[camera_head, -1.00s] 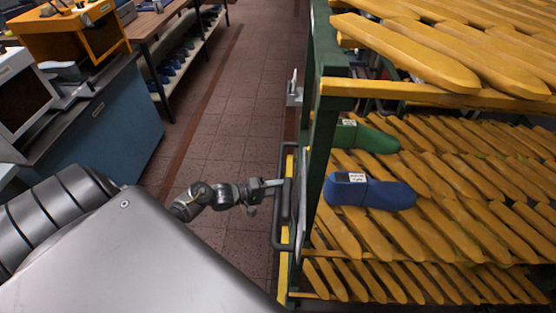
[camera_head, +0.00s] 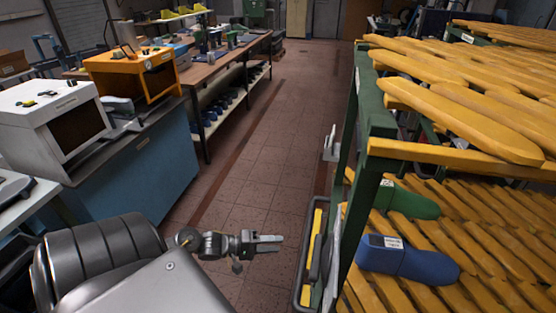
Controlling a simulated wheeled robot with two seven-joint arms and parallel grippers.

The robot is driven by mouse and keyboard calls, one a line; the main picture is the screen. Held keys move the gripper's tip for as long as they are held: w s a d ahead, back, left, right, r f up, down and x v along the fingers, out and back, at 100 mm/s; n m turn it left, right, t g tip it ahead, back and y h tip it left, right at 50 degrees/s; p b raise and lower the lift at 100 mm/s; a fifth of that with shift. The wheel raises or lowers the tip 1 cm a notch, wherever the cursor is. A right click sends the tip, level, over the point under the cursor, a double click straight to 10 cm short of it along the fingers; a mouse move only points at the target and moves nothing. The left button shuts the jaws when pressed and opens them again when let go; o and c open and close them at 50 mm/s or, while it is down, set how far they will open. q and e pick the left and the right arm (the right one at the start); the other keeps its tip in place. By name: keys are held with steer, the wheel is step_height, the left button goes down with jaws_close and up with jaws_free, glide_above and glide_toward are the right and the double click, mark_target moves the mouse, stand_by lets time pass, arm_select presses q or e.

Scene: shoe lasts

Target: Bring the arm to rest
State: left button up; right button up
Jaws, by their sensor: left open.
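My left gripper (camera_head: 268,243) is in the lower middle of the head view, over the floor aisle. It points right, towards the green-framed rack, and is open with nothing in it. A clear gap lies between it and the rack's side handle. A blue shoe last (camera_head: 408,261) with a white label lies on the rack's yellow slats at the lower right. A green shoe last (camera_head: 410,202) lies on the slats behind it. My right gripper is not seen.
The rack (camera_head: 369,196) with yellow slatted shelves fills the right side; its black handle (camera_head: 308,262) juts into the aisle. A blue cabinet (camera_head: 150,178) with machines and a long workbench (camera_head: 213,75) stand on the left. The tiled floor (camera_head: 272,170) between is free.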

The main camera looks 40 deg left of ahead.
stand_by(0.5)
arm_select(q)
steer(key=a+f+m+g+y, duration=0.1)
steer(key=a+f+m+y, duration=0.35)
steer(key=f, duration=0.45)
steer(key=s+a+f+m+g+y, duration=0.1)
steer(key=s+f+m+g+y, duration=0.1)
steer(key=s+f, duration=0.5)
steer(key=s+a+f+m+g+y, duration=0.15)
steer(key=s+f, duration=0.25)
steer(key=f, duration=0.7)
steer(key=s+d+f+m+g+y+b, duration=0.1)
steer(key=s+d+f+m+g, duration=0.15)
steer(key=s+d+f, duration=0.4)
steer(key=s+d+f+m+g+y+b, duration=0.1)
steer(key=s+d+f+m+g, duration=0.2)
steer(key=s+f, duration=0.7)
steer(key=s+d+g+b, duration=0.1)
steer(key=s+d+g, duration=0.1)
steer(key=s+d, duration=0.5)
steer(key=shift+d+f+n+h, duration=0.3)
steer(key=shift+d+n+h, duration=0.15)
steer(key=shift+d, duration=0.9)
